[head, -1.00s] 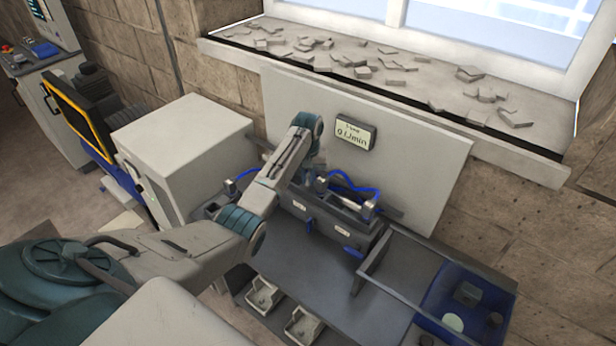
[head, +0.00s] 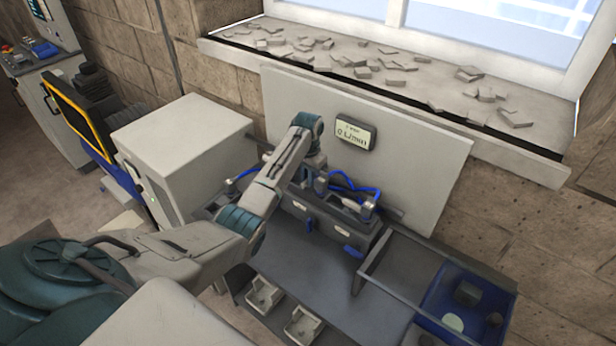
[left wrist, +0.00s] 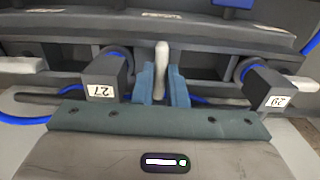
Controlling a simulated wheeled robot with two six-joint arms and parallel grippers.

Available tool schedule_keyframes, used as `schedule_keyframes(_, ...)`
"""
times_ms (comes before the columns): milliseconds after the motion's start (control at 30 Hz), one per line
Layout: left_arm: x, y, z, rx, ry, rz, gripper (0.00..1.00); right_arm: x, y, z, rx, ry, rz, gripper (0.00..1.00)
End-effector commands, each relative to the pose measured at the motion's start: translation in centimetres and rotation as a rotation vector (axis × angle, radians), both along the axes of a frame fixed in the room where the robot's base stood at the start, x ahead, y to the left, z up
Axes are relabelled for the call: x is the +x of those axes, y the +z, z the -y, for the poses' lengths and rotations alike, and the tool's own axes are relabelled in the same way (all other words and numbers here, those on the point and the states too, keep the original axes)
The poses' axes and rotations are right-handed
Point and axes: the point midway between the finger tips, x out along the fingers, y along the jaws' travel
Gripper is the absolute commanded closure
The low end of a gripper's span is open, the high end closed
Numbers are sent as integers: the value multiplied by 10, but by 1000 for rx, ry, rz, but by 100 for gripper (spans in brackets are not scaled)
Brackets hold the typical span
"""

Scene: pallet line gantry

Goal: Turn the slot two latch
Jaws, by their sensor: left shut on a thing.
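In the left wrist view my left gripper (left wrist: 161,92) has its blue fingers shut around a slim pale latch lever (left wrist: 162,56). The lever stands upright in that picture, between a dark block labelled 27 (left wrist: 103,76) on the left and one labelled 29 (left wrist: 268,84) on the right. I cannot read a slot number for the lever. In the head view my left arm reaches over the left part of the grey slot fixture (head: 330,226), and its links hide the fingers and the lever. My right gripper is in neither view.
Blue hoses (head: 352,186) loop over the fixture. A grey bar frame (head: 372,252) and a blue tray (head: 432,303) with small parts are to the right. A white cabinet (head: 180,145) stands left, and a panel with a display (head: 355,134) stands behind.

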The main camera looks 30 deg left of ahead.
Motion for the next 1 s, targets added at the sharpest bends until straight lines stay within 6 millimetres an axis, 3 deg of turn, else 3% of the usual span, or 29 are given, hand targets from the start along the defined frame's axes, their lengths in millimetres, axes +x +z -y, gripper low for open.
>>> schedule_keyframes(367,2,3,-1,2,-5,7,100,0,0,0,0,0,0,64)
schedule_keyframes(400,2,3,-1,2,-5,7,82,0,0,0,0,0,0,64)
schedule_keyframes(500,2,3,-1,2,-4,5,66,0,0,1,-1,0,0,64)
schedule_keyframes(833,1,4,0,1,-4,4,66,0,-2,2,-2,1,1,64)
schedule_keyframes(1000,1,25,0,1,-3,7,66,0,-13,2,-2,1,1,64)
